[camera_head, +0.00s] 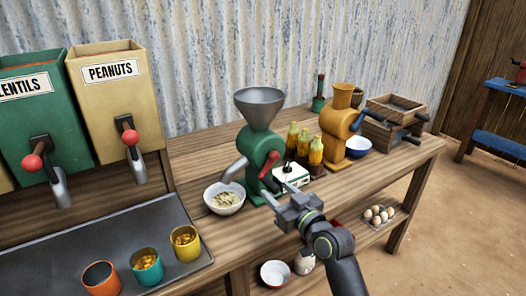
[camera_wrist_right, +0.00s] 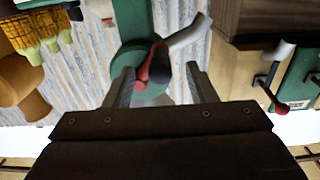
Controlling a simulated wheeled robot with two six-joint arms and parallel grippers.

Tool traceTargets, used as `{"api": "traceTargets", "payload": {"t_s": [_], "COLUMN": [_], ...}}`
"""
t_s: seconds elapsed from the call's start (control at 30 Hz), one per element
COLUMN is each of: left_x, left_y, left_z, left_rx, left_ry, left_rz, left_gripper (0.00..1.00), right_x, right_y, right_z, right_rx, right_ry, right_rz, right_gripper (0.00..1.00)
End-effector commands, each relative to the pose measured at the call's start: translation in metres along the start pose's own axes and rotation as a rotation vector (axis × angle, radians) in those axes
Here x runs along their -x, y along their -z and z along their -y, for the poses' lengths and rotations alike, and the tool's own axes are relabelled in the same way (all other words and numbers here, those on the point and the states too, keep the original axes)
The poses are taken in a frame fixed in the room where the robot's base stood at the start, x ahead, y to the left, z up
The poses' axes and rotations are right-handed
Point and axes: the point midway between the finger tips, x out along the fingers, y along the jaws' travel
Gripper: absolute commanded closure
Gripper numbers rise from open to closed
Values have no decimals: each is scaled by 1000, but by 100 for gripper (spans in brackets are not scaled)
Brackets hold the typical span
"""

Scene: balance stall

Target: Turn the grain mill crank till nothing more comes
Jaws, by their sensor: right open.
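The green grain mill (camera_head: 257,150) stands on the wooden table with a grey funnel hopper (camera_head: 259,105) on top. Its red crank (camera_head: 268,166) is on the side facing me. The mill's grey spout (camera_head: 234,169) slopes down over a white bowl (camera_head: 223,200) holding pale grain. My right gripper (camera_head: 291,193) is open just in front of the crank. In the right wrist view the red crank with its dark handle (camera_wrist_right: 158,64) shows between the open fingers (camera_wrist_right: 158,84); whether they touch it I cannot tell. The hopper's inside is hidden. My left gripper is out of view.
Left are dispensers (camera_head: 115,100) and a tray (camera_head: 60,250) with cups.

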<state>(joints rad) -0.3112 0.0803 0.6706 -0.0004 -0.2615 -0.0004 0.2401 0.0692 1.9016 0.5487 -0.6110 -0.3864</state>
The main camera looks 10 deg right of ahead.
Motion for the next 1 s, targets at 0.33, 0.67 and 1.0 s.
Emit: {"api": "traceTargets", "payload": {"t_s": [0.33,0.67,1.0], "left_x": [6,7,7], "left_y": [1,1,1], "left_z": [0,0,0], "left_rx": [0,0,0], "left_ry": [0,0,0], "left_rz": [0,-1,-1], "left_gripper": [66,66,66], "right_x": [36,48,77], "right_y": [0,0,-40], "right_z": [0,0,1], "right_rx": [1,0,0], "right_ry": [-1,0,-16], "right_rz": [1,0,147], "right_gripper": [49,49,49]}}
